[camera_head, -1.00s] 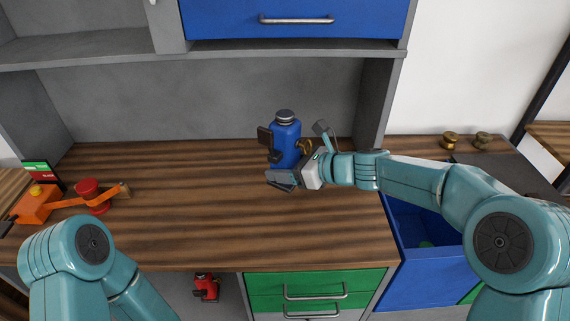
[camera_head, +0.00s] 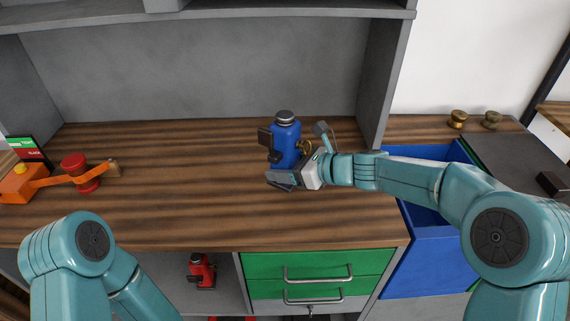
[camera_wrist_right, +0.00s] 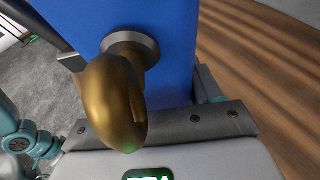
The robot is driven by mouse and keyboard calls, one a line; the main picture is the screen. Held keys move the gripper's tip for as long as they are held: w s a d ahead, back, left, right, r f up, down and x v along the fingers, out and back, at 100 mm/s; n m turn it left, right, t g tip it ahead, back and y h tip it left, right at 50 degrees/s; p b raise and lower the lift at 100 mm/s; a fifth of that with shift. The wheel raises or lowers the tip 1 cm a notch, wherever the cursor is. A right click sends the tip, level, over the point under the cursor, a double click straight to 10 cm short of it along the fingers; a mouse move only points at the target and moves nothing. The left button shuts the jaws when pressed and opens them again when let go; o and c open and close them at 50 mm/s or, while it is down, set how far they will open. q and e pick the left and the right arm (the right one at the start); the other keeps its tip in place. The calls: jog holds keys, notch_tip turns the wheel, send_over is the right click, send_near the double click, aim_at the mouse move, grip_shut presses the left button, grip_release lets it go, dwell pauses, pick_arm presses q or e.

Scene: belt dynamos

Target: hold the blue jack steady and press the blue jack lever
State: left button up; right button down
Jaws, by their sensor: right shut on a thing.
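The blue jack (camera_head: 286,146) is upright over the wooden workbench (camera_head: 200,215), with a dark cap on top and a dark bracket-like part on its left side. I cannot tell whether its base touches the bench. My right gripper (camera_head: 291,170) is shut on the jack from the right. A brass curved knob (camera_wrist_right: 118,102) sticks out of the jack's blue body (camera_wrist_right: 172,50) towards the camera in the right wrist view. I cannot make out the lever for certain. My left arm shows at the lower left of the head view, but its gripper is out of view.
A red jack (camera_head: 201,270) is below the bench, beside green drawers (camera_head: 290,265). A blue open drawer (camera_head: 425,255) is at the right. The middle bench is clear.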

jog(key=shift+f+b, duration=2.15)
jog(key=shift+f, duration=0.4)
jog(key=shift+f+b, duration=0.5)
jog(key=shift+f, duration=0.1)
